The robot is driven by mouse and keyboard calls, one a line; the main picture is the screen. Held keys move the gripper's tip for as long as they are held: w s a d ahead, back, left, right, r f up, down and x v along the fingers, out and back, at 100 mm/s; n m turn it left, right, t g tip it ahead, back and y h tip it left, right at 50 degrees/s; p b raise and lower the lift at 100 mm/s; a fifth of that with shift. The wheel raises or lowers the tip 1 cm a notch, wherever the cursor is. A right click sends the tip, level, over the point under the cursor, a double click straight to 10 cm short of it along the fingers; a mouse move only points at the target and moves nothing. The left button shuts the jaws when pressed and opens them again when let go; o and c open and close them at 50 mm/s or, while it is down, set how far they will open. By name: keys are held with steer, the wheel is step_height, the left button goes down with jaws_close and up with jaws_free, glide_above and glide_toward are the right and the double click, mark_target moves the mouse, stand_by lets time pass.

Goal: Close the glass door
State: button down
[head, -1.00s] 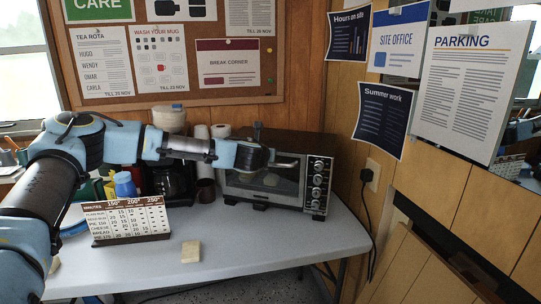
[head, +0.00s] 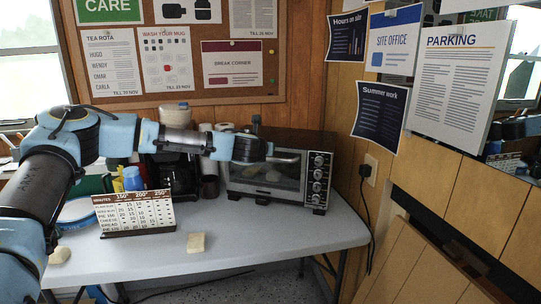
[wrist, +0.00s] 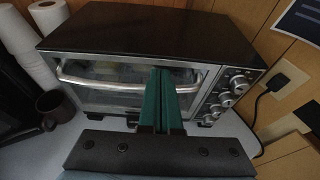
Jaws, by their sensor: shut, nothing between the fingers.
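The toaster oven (head: 275,175) stands at the back right of the white table, with a dark top and a column of knobs at its right. Its glass door (wrist: 105,98) is upright against the oven front in the wrist view, with a metal bar handle (wrist: 100,83) near its top; whether it is fully flush I cannot tell. My gripper (head: 272,155) is in front of the oven at handle height. In the wrist view my gripper (wrist: 160,75) has its green fingers together and empty, overlapping the handle's right part; contact cannot be told.
A timing chart stand (head: 135,213) and a pale square piece (head: 196,242) are on the table. A coffee maker (head: 172,175), paper rolls (wrist: 30,60) and a dark mug (wrist: 55,108) stand left of the oven. The front right of the table is clear.

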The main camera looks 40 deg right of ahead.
step_height(320, 180, up, 8)
steer(key=s+a+b, duration=0.1)
steer(key=a+b, duration=0.1)
steer(key=s+a+f+m+g+y, duration=0.2)
steer(key=a+f+m, duration=0.5)
steer(key=a+m, duration=0.25)
steer(key=s+a+f+m+g+y, duration=0.2)
steer(key=a+f+m, duration=0.5)
steer(key=a+m, duration=0.3)
steer(key=s+a+f+m+y, duration=0.15)
steer(key=a+m+y, duration=0.25)
steer(key=a, duration=1.5)
steer(key=s+a+m+g+y, duration=0.1)
steer(key=s+a, duration=0.3)
steer(key=a, duration=0.5)
steer(key=s+a+r+m+g+y, duration=0.1)
steer(key=s+a, duration=0.4)
steer(key=a, duration=0.5)
steer(key=shift+s+r+m+g+y, duration=0.3)
steer(key=shift+m+g+y, duration=0.15)
steer(key=shift+y, duration=0.25)
steer(key=c, duration=1.6)
jaws_free()
steer(key=shift+w, duration=0.1)
